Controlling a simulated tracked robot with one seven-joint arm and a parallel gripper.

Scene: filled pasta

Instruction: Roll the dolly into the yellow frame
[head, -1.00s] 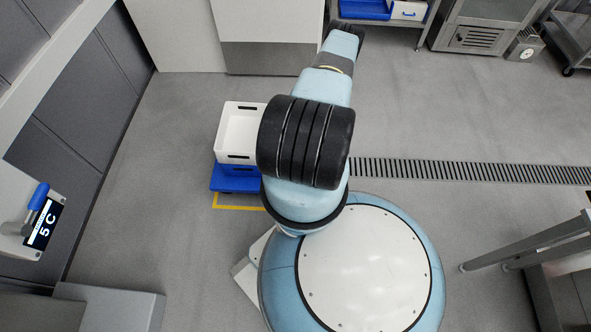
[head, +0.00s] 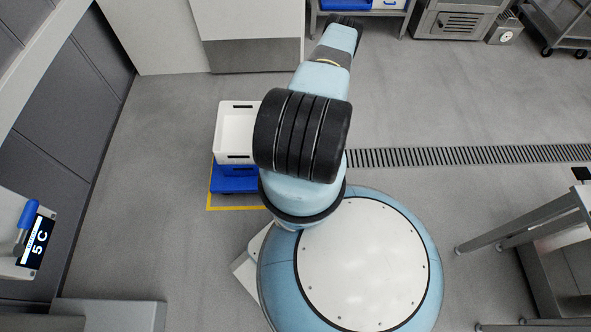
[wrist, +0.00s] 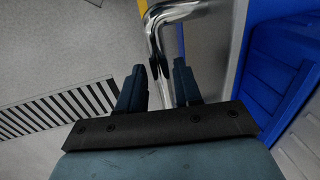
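The blue dolly (head: 235,186) stands left of my arm in the head view, carrying a white crate (head: 236,158) and something blue beneath it. The yellow frame (head: 228,208) is marked on the floor; its left and near lines show beside the dolly. Its right part is hidden behind my arm. In the wrist view, my gripper (wrist: 159,80) has its two fingers on either side of a bent chrome handle (wrist: 155,42), with little gap visible. Blue surfaces (wrist: 290,70) show at the right there. My gripper's fingers are hidden in the head view.
A floor drain grate (head: 470,154) runs to the right. A metal table (head: 530,232) stands at the right and a grey wall (head: 60,120) at the left. Floor between the dolly and the left wall is clear.

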